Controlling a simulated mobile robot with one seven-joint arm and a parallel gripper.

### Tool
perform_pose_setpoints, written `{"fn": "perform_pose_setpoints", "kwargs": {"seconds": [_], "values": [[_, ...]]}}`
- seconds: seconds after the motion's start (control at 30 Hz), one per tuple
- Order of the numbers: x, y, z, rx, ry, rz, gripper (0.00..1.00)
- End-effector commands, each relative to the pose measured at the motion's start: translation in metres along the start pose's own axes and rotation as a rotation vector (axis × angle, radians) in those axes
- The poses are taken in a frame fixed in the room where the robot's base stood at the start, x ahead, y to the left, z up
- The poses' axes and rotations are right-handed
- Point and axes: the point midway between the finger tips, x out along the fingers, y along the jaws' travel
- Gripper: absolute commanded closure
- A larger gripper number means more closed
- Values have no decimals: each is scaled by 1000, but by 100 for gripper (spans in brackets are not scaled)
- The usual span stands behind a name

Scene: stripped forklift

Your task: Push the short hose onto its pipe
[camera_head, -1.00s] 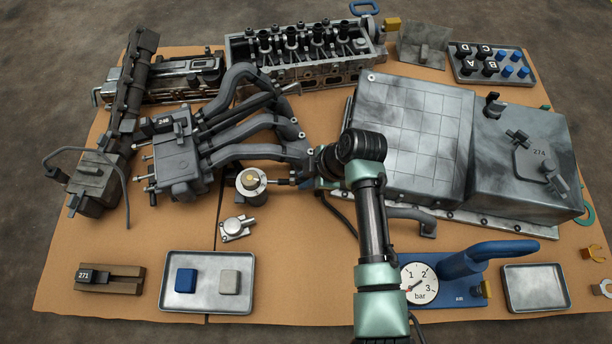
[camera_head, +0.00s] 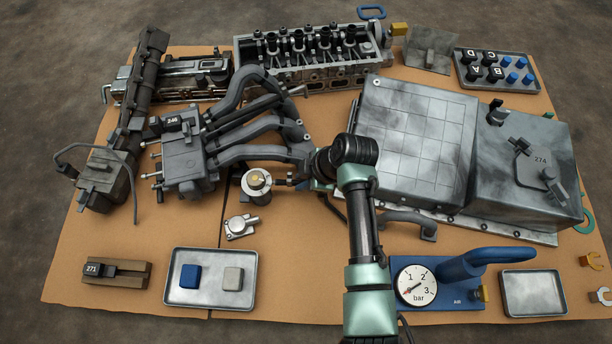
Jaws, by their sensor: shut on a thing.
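My gripper (camera_head: 298,183) is small in view, just right of a pale canister (camera_head: 257,184) with a brass-coloured top. It is shut on a short dark piece, which looks like the short hose (camera_head: 284,179), between the jaws and the canister's right side. My wrist and forearm hide part of this spot. Whether the hose end touches or covers a pipe there is too small to tell. The pipe itself cannot be made out clearly.
The grey manifold (camera_head: 262,153) lies close behind the gripper. A large grey casing (camera_head: 415,140) stands to the right. A pump with a gauge (camera_head: 416,285) is near my forearm. A tray with two blocks (camera_head: 210,296) lies front left. Bare board (camera_head: 300,270) is free in front.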

Motion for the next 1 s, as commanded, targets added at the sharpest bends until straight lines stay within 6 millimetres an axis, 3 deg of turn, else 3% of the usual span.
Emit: {"fn": "perform_pose_setpoints", "kwargs": {"seconds": [0.07, 0.1, 0.23, 0.67, 1.0], "values": [[2, -1, -6, -6, 12, -1, 100], [2, -1, -6, -7, 12, -1, 74], [2, 0, -5, -6, 10, 0, 50], [-9, 0, -4, -3, 7, 0, 50], [-71, 1, -6, -2, 8, 2, 50]]}}
